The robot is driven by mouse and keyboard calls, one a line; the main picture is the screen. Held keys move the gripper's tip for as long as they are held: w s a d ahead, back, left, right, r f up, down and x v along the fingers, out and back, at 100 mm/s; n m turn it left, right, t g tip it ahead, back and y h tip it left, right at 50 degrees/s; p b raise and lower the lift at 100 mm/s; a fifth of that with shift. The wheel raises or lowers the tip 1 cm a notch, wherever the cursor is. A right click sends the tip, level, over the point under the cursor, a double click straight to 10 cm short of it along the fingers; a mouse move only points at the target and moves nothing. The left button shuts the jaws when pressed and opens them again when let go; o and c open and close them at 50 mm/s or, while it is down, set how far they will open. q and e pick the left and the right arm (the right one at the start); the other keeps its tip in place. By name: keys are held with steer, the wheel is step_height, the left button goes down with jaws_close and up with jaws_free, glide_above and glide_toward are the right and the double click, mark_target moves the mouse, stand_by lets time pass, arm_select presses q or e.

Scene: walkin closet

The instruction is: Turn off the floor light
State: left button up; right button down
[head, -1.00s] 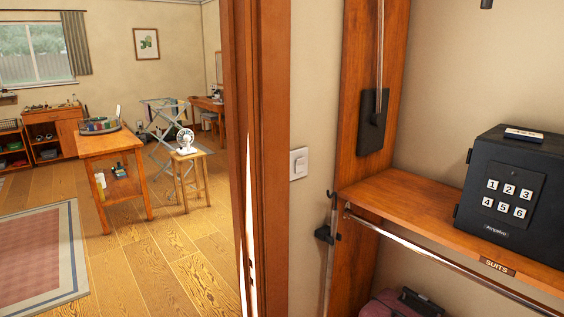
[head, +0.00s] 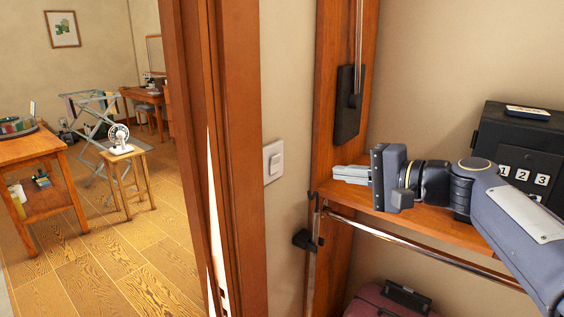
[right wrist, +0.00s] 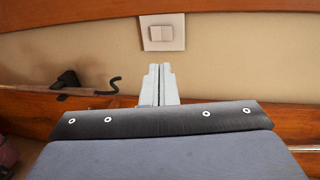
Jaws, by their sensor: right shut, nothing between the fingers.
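A white wall switch (head: 273,161) is on the beige wall strip between the door frame and the wooden closet panel. My left gripper is not in view. No floor light can be made out.
The wooden shelf (head: 420,223) with a metal rail and a black safe (head: 520,150) is under and behind my right arm. A black hook (head: 305,240) is below the gripper at the panel edge. The doorway at left opens onto a room with tables and a small fan (head: 119,138).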

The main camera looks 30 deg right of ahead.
steer(key=p, duration=0.3)
glide_toward(276, 161)
steer(key=x, duration=0.5)
steer(key=shift+w+a+f, duration=0.1)
steer(key=shift+f, duration=0.15)
steer(key=shift+w+a, duration=0.2)
steer(key=shift+w, duration=0.35)
